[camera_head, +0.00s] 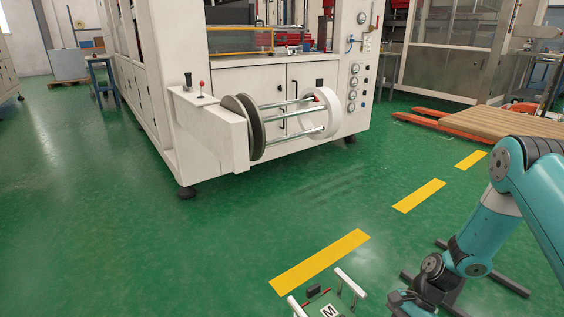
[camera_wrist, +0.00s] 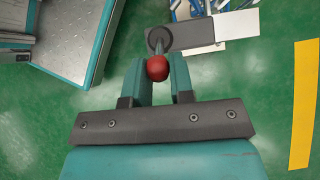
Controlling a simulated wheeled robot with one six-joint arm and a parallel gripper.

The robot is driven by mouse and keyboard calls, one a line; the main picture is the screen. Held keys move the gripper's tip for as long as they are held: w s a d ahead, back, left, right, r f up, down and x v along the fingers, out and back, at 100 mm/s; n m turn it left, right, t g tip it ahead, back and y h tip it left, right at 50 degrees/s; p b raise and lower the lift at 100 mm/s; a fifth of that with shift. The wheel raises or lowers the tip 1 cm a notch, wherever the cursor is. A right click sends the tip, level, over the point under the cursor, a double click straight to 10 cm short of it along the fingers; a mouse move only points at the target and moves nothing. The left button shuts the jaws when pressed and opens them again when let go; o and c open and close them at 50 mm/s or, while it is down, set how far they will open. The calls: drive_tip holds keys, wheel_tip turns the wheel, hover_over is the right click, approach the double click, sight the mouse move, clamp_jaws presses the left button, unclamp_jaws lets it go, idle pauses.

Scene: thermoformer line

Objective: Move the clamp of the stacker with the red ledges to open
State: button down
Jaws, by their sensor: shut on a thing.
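A round red knob (camera_wrist: 157,68) sits on a short dark lever (camera_wrist: 159,45) in the wrist view. The lever rises from a dark grey plate (camera_wrist: 195,34). My gripper (camera_wrist: 158,80) is shut on the red knob, with one finger on each side of it. I cannot see red ledges in the wrist view, and I cannot tell from the lever alone which position the clamp is in. In the head view, a small stand with an M label (camera_head: 329,311) shows at the bottom edge, beside my arm; most of it is cut off.
A white machine (camera_head: 340,95) with a roll holder (camera_head: 285,125) stands at the back. A wooden pallet load (camera_head: 437,121) is at the right. Yellow floor stripes (camera_head: 320,262) cross open green floor.

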drive_tip(key=shift+w+d+f, duration=0.1)
drive_tip(key=shift+d+f, duration=0.05)
drive_tip(key=shift+f, duration=0.05)
drive_tip(key=shift+w+d+f+b, duration=0.1)
drive_tip(key=shift+d+f+b, duration=0.2)
drive_tip(key=shift+f, duration=0.1)
drive_tip(key=c, duration=1.4)
unclamp_jaws()
drive_tip(key=shift+w+d+f, duration=0.1)
drive_tip(key=o, duration=0.5)
drive_tip(key=shift+r, duration=0.2)
wheel_tip(320, 180, up, 7)
drive_tip(key=p, duration=0.6)
